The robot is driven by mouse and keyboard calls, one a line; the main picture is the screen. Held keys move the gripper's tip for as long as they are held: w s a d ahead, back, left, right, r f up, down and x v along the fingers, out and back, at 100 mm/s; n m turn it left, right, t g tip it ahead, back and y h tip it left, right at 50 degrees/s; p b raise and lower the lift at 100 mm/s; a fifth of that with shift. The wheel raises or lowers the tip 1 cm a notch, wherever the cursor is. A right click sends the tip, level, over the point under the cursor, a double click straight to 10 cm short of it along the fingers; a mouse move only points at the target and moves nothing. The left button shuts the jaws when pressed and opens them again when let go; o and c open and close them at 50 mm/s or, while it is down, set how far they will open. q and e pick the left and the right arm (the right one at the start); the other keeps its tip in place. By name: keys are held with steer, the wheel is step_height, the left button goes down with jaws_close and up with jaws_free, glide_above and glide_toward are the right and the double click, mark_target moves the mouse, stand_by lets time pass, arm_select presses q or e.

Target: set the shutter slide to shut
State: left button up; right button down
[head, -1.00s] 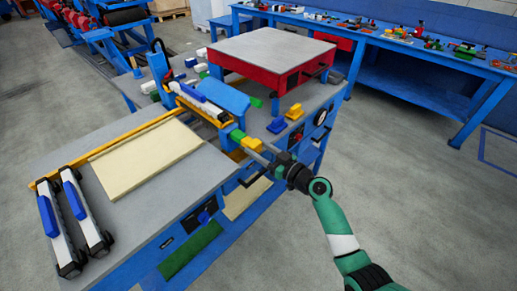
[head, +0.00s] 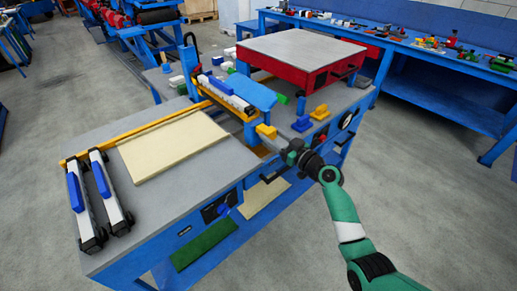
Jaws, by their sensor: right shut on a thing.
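My right gripper (head: 268,136) reaches in from the lower right at the near end of the blue crosswise guide, beside the table's middle. It is shut on a small yellow piece (head: 266,130), which looks like the handle of the shutter slide. The slide itself is small here and partly hidden by the gripper, so its exact position cannot be told. No green shows beside the yellow piece. My left gripper is not in view.
A pale board (head: 172,146) lies on the grey table left of the guide. A red box with a grey top (head: 305,60) stands behind.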

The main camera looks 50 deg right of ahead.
steer(key=shift+f, duration=0.15)
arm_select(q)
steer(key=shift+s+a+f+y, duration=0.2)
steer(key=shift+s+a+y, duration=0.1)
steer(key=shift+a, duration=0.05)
arm_select(e)
steer(key=c, duration=0.5)
jaws_free()
steer(key=shift+w, duration=0.1)
steer(key=shift+c, duration=0.2)
steer(key=o, duration=0.3)
steer(key=shift+w, duration=0.15)
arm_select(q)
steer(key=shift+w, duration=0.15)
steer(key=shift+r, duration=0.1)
